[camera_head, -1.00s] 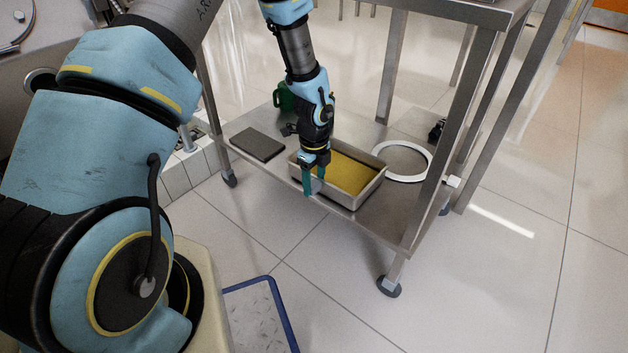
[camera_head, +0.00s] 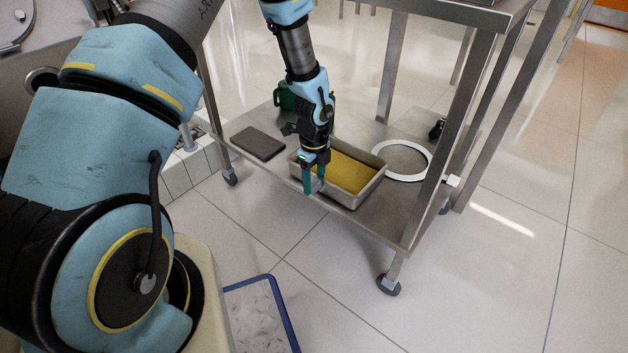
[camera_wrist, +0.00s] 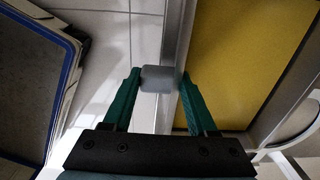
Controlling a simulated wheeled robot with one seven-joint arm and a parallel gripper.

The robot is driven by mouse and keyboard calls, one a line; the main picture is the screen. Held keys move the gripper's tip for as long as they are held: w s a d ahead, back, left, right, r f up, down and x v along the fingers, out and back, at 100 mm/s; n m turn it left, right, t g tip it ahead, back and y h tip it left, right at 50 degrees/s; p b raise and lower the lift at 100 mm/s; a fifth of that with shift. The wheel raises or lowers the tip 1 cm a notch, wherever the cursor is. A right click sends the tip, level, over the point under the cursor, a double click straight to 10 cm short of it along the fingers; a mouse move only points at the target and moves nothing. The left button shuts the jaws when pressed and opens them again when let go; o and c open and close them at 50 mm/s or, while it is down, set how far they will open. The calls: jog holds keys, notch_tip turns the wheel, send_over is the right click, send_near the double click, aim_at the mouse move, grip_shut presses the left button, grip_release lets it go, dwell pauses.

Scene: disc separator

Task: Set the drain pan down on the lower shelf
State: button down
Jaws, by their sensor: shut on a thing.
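The drain pan (camera_head: 370,188) is a rectangular metal tray with a yellow inside. It appears level at the front edge of the cart's lower shelf (camera_head: 385,222); I cannot tell whether its whole base touches the shelf. My gripper (camera_head: 314,186) points down at the pan's front left side. In the wrist view, the green fingers of my gripper (camera_wrist: 159,88) are shut on a grey tab (camera_wrist: 158,78) at the pan's rim (camera_wrist: 180,35). The yellow inside fills much of that view. My wrist hides the pan's back left corner.
On the lower shelf, a dark flat block (camera_head: 258,142) lies left of the pan, a white ring (camera_head: 428,163) right of it and a green container (camera_head: 285,96) behind. Cart legs (camera_head: 450,135) stand at the right. A blue-edged tray (camera_head: 273,290) lies low in front.

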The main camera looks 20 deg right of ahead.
jog(key=shift+f, duration=0.25)
dwell(0.3)
jog(key=shift+c, duration=0.6)
grip_release()
notch_tip(320, 180, up, 11)
jog(key=p, duration=0.3)
jog(key=shift+f, duration=0.15)
